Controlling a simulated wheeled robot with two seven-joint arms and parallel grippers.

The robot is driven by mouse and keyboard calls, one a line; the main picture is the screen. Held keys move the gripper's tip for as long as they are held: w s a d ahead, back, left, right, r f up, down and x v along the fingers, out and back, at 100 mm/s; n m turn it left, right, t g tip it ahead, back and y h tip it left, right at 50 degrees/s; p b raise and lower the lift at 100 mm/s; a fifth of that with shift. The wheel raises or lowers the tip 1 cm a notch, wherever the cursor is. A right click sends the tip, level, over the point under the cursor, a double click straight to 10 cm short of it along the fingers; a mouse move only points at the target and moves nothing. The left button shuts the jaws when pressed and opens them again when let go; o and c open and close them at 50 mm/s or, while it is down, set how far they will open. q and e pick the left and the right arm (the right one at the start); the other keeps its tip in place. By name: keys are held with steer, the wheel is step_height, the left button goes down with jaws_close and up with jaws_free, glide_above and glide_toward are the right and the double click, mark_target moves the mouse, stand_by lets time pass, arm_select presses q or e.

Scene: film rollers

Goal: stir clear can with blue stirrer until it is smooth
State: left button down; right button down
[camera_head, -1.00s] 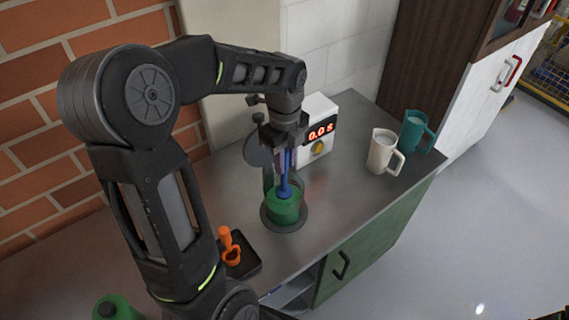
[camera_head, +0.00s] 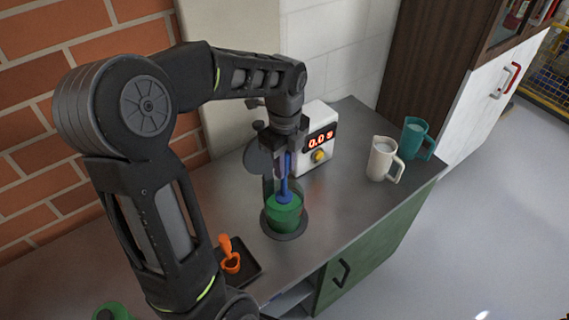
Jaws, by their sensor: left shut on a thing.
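The clear can (camera_head: 284,213) stands on a dark round base on the metal counter and holds green contents. The blue stirrer (camera_head: 285,187) stands upright with its lower end inside the can, at the green contents. My left gripper (camera_head: 286,152) is above the can, pointing down, and is shut on the upper part of the stirrer. How deep the stirrer tip reaches is hard to tell. My right gripper is not in view.
A white box with a red "0.0 s" display (camera_head: 319,142) stands behind the can. A white jug (camera_head: 384,160) and a teal jug (camera_head: 416,140) stand at the right. An orange scoop (camera_head: 230,260) lies on a black tray (camera_head: 246,271) at the front left. Counter between can and jugs is clear.

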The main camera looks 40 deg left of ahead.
arm_select(q)
steer(key=shift+r, duration=0.1)
steer(key=shift+r, duration=3.7)
